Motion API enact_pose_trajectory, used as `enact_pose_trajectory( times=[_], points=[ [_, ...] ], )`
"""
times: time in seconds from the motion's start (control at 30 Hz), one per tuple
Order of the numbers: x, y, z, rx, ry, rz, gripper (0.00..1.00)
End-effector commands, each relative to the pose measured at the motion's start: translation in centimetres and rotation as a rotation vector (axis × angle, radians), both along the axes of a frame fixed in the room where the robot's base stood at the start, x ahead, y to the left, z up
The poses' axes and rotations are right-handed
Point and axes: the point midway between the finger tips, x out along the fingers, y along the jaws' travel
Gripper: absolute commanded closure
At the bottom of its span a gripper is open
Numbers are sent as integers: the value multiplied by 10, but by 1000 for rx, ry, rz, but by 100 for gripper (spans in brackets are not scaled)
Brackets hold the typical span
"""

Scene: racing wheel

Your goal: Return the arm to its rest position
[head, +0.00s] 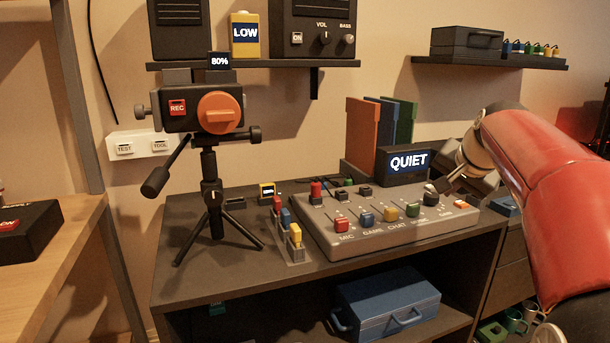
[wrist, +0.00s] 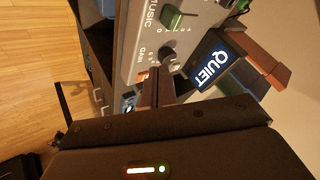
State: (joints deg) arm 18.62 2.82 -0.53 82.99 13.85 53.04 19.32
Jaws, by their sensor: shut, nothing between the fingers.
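My red arm (head: 560,190) reaches in from the right over the grey mixer panel (head: 395,231). My gripper (head: 433,187) is at the panel's right rear, by the "QUIET" display. In the wrist view my gripper (wrist: 157,73) has its dark fingers together and empty, pointing at the panel (wrist: 134,50) close to the round "GAIN" knob (wrist: 168,53). Whether the fingertips touch the knob cannot be told. A green slider cap (wrist: 171,18) is beside the knob. The arm is stretched out over the desk.
The "QUIET" display (head: 405,161) stands behind the panel, with upright binders (head: 363,135) nearby. A camera on a tripod (head: 212,195) stands on the desk's left side. A wall shelf (head: 489,62) hangs above. A blue toolbox (head: 385,303) sits on the lower shelf.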

Motion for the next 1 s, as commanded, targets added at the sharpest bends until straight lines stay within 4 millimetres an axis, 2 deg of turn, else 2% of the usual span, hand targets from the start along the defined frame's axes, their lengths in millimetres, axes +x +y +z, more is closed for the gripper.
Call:
enact_pose_trajectory(
  times=[0.27, 0.37, 0.5, 0.6, 0.7, 0.83, 1.0],
  points=[
    [-68, 52, -24, -89, 66, 135, 100],
    [-107, 76, -43, -138, 100, 211, 100],
    [-182, 110, -88, -235, 161, 361, 100],
    [-231, 125, -126, -301, 201, 461, 100],
    [-267, 133, -157, -351, 230, 539, 100],
    [-293, 137, -183, -390, 253, 599, 100],
    [-301, 138, -192, -402, 262, 618, 100]
  ],
)
